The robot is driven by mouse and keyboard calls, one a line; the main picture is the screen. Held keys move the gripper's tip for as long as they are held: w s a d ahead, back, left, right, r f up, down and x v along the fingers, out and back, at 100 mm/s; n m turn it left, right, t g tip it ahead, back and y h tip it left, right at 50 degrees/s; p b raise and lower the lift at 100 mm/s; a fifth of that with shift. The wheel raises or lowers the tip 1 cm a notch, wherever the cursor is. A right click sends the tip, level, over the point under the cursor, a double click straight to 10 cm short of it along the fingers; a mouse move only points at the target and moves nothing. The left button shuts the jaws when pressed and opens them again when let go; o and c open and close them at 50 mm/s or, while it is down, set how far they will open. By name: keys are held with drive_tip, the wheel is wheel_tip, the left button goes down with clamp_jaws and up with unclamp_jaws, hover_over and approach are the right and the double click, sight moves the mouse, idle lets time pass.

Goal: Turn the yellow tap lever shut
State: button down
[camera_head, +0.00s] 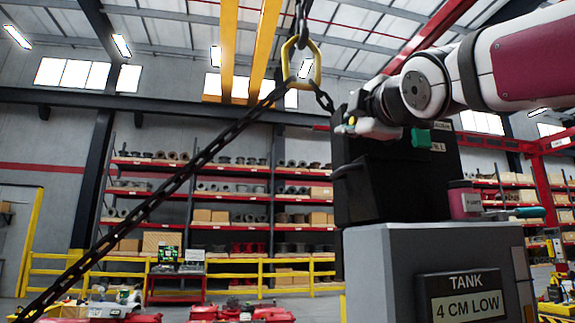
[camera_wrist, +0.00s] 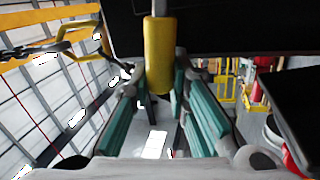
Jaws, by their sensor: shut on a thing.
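The yellow tap lever (camera_wrist: 160,52) stands upright in the wrist view, a rounded yellow bar below a dark edge. My gripper (camera_wrist: 159,86) has its teal-padded fingers on either side of the lever's lower end and is shut on it. In the head view, my gripper (camera_head: 372,129) is at the upper front of a black box (camera_head: 390,185), and only a small yellow bit of the lever (camera_head: 351,121) shows beside it. The tap's body and the lever's pivot are hidden.
The black box stands on a grey cabinet (camera_head: 375,275) with a sign (camera_head: 466,297) reading "TANK 4 CM LOW". A pink jar (camera_head: 465,202) and a green-handled tool (camera_head: 528,212) are to its right.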

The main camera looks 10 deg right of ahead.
drive_tip(key=shift+a+f+n+y, duration=0.1)
drive_tip(key=shift+f+n+y, duration=0.2)
drive_tip(key=shift+f+n, duration=0.5)
drive_tip(key=shift+r+n, duration=0.2)
drive_tip(key=shift+n, duration=0.1)
drive_tip(key=c, duration=1.5)
unclamp_jaws()
drive_tip(key=v, duration=1.2)
